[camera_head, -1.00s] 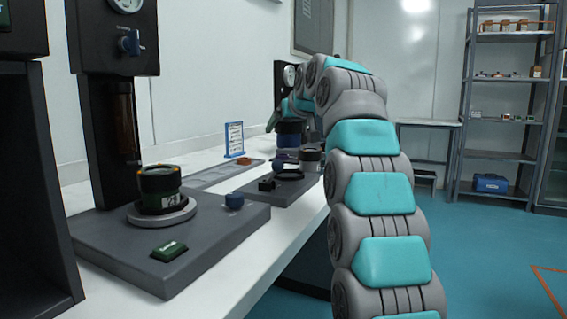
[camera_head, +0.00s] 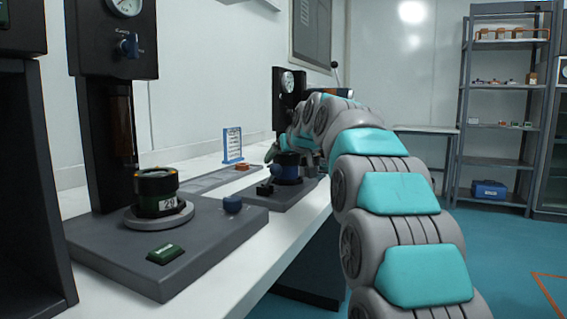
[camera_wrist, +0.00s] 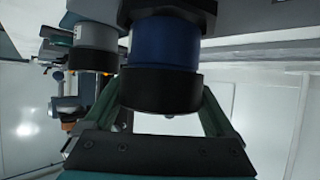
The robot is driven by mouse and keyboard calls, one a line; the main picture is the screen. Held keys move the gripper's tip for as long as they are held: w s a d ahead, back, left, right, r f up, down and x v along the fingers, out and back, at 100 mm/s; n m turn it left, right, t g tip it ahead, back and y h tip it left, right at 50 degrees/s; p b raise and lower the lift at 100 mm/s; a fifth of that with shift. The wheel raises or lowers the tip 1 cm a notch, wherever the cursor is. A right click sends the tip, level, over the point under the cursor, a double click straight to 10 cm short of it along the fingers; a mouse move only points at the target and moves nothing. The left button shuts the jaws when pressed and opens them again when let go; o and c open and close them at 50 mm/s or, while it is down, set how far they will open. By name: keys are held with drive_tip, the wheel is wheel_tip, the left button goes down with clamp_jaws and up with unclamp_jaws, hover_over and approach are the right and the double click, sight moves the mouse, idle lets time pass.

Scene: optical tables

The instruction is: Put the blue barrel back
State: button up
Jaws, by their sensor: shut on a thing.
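The blue barrel (camera_head: 288,159), with a dark band, is at the far press-like stand, low over its dark grey base (camera_head: 262,203). In the wrist view the blue barrel (camera_wrist: 164,45) is upright in line with the fingers, its black band between them. My gripper (camera_wrist: 160,112) is shut on it; in the head view my gripper (camera_head: 284,150) is partly hidden by my arm. A dark plate lies at the barrel's far end in the wrist view. I cannot tell whether the barrel rests fully on it.
A grey barrel with a black band (camera_wrist: 94,45) stands close beside the blue one. The nearer stand holds a dark green barrel (camera_head: 158,190) on a round seat. A small sign (camera_head: 232,144) stands by the wall. My arm hides part of the far stand.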

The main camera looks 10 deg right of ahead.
drive_tip(key=shift+f, duration=0.5)
drive_tip(key=o, duration=1.4)
drive_tip(key=shift+f, duration=0.15)
drive_tip(key=shift+c, duration=0.2)
drive_tip(key=v, duration=1.2)
